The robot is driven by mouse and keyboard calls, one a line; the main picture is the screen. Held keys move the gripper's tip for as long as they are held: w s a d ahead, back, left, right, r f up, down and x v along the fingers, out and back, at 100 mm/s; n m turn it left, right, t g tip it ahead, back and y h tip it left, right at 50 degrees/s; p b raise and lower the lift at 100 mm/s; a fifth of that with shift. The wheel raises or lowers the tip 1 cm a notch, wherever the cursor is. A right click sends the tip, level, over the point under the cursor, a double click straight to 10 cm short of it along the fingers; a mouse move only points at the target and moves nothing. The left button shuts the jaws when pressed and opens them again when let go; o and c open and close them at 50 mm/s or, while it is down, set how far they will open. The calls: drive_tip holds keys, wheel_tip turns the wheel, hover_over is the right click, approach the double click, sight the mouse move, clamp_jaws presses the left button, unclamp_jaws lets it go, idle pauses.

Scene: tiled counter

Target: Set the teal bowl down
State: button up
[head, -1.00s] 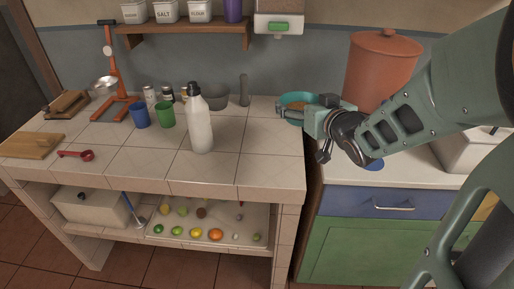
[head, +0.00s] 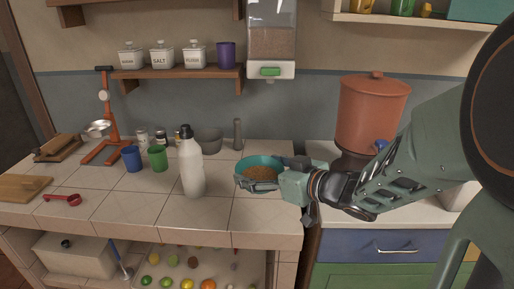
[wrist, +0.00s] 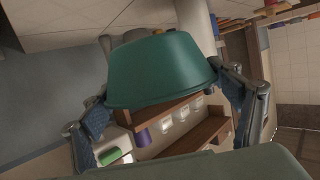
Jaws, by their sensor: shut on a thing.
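The teal bowl (head: 259,166) holds brown grain-like contents and is at the right end of the tiled counter (head: 225,215) in the head view. My gripper (head: 283,180) is shut on its right side. In the wrist view the bowl (wrist: 160,68) fills the middle, between the two fingers of my gripper (wrist: 165,105). The bowl looks about level in the head view. I cannot tell whether its base touches the tiles.
A white bottle (head: 192,165) stands left of the bowl. A grey bowl (head: 209,140) and a grey pestle-like object (head: 238,135) stand behind. Blue (head: 132,158) and green (head: 158,157) cups are farther left. A dispenser (head: 271,45) hangs above. Front tiles are clear.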

drive_tip(key=w+a+f, duration=0.1)
drive_tip(key=w+f, duration=0.1)
drive_tip(key=w+f+b, duration=0.1)
drive_tip(key=w+f, duration=0.1)
drive_tip(key=w+a+f+b, duration=0.1)
drive_tip(key=w+f, duration=0.1)
drive_tip(key=shift+w+a, duration=0.2)
drive_tip(key=shift+a, duration=0.1)
drive_tip(key=shift+w+a+f, duration=0.15)
drive_tip(key=shift+w+f, duration=0.1)
drive_tip(key=shift+f, duration=0.2)
drive_tip(key=shift+w+f+b, duration=0.15)
drive_tip(key=shift+f+b, duration=0.5)
drive_tip(key=shift+f, duration=0.95)
drive_tip(key=shift+f, duration=0.2)
drive_tip(key=o, duration=1.4)
